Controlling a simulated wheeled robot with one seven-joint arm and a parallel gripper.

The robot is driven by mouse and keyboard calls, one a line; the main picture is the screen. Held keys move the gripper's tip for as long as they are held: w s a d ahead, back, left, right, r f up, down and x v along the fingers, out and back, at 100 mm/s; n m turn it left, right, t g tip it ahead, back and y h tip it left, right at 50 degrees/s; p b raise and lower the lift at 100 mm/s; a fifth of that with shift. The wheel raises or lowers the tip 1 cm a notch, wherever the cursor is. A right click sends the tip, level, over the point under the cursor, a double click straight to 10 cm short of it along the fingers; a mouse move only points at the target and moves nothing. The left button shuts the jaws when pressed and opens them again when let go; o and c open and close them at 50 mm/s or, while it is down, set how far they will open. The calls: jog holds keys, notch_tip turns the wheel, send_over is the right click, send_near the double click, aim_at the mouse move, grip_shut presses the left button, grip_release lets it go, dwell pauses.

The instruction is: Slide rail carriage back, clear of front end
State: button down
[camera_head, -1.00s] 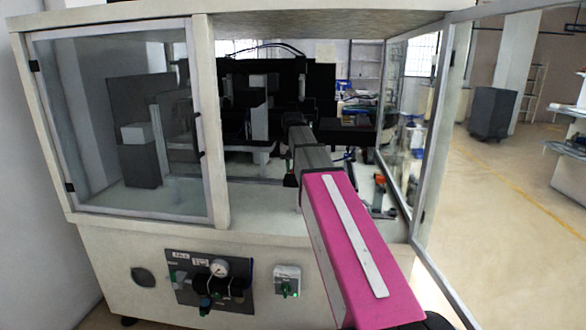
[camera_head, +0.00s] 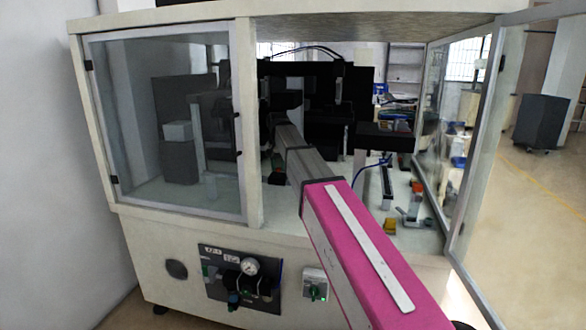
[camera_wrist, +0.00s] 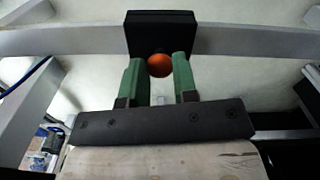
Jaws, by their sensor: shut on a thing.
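In the wrist view, the rail carriage (camera_wrist: 160,20) is a black block on a grey rail (camera_wrist: 240,41) that runs across the picture. A round orange knob (camera_wrist: 159,65) stands out from the carriage toward me. My gripper (camera_wrist: 159,60) has green fingers, one on each side of the knob, shut on it. The fingertips reach up close to the block. In the head view, my magenta and grey arm reaches into the machine cabinet (camera_head: 240,110). The carriage and knob cannot be made out there, and the rail's front end cannot be identified.
A glazed door (camera_head: 165,130) closes the cabinet's left side; an open glass door (camera_head: 480,130) stands at the right. Small fixtures (camera_head: 410,205) stand on the deck right of my arm. A control panel (camera_head: 240,278) is on the front.

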aim_at(275, 174)
jog(key=shift+w+a, duration=0.25)
jog(key=shift+a, duration=0.55)
jog(key=c, duration=0.9)
grip_release()
jog(key=shift+r, duration=5.4)
